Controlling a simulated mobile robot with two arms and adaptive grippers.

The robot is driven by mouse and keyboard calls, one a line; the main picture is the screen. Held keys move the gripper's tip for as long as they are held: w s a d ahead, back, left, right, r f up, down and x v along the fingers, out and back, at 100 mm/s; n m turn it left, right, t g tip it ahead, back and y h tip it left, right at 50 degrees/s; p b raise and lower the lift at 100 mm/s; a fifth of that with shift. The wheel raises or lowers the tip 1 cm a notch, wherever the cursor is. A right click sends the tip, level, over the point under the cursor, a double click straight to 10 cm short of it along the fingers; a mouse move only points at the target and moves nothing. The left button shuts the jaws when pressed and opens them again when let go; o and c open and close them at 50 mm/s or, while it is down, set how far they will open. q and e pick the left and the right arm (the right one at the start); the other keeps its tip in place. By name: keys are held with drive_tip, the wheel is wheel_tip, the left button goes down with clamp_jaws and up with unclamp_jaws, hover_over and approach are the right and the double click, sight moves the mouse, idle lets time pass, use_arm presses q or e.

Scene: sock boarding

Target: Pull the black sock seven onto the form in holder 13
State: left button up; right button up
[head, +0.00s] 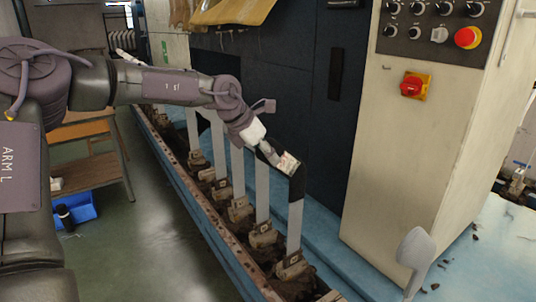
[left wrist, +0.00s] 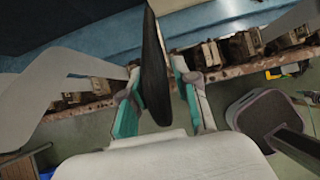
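The black sock (head: 297,184) covers the upper end of a flat pale form (head: 294,228); the form's lower part is bare. The form stands upright in a dirty holder (head: 291,265) near the front of the row; I cannot read its number. My left gripper (head: 287,163) is at the top of the sock. In the left wrist view the black sock (left wrist: 154,75) sits between the teal-padded fingers of my left gripper (left wrist: 158,85), which stand apart with gaps beside it. My right gripper is not in view.
Several bare pale forms (head: 262,190) stand in a row behind on the blue machine rail (head: 205,215). A cream control cabinet (head: 415,150) with a red button rises to the right. A grey paddle-shaped form (head: 416,250) stands at front right. A blue bin (head: 82,212) is on the floor at left.

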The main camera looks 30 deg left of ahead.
use_arm(q)
drive_tip(key=shift+o, duration=0.6)
drive_tip(key=v, duration=1.2)
